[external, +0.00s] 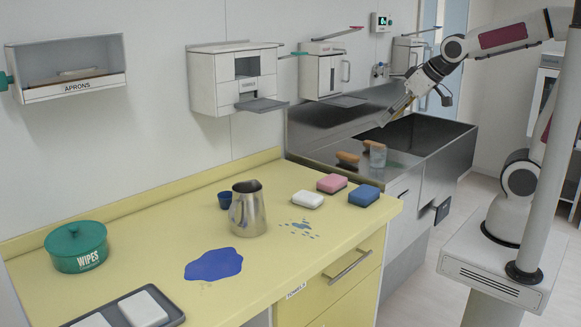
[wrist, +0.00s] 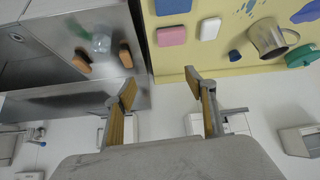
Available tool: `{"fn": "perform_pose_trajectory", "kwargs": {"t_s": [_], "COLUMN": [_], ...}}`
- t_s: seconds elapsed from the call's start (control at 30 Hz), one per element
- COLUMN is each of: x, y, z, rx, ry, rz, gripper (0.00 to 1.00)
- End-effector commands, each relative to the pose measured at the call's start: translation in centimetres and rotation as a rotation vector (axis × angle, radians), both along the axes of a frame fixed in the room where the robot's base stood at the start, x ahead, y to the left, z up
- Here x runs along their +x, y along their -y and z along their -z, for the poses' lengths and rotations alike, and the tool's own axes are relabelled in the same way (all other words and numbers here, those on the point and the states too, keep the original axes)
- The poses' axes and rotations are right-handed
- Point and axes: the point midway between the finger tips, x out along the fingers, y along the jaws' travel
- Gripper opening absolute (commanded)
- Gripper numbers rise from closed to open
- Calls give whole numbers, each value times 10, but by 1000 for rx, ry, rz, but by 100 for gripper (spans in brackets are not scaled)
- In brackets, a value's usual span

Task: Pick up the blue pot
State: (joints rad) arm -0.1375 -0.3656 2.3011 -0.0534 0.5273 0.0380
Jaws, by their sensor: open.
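The blue pot (external: 225,199) is a small dark blue cup on the yellow counter, just left of and behind a metal jug (external: 248,210). In the wrist view the blue pot (wrist: 234,56) shows small, beside the jug (wrist: 268,40). My gripper (external: 416,110) is open and empty, high above the steel sink at the right, well away from the pot. Its two fingers (wrist: 160,86) stand wide apart in the wrist view, with nothing between them.
White (external: 307,199), pink (external: 332,183) and blue (external: 364,195) blocks lie right of the jug. A blue puddle (external: 214,264) lies in front. A green wipes tub (external: 76,247) stands left. Wall dispensers (external: 237,80) hang above the counter.

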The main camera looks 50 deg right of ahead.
Motion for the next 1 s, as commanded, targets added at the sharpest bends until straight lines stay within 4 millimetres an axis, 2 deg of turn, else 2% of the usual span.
{"fn": "perform_pose_trajectory", "kwargs": {"t_s": [0.1, 0.5, 1.0], "x": [29, 116, 204], "y": [-14, -72, -166], "z": [0, 7, 39], "rx": [0, 18, 63], "ry": [29, 137, 267], "rz": [-27, -121, -249], "gripper": [55, 55, 55]}}
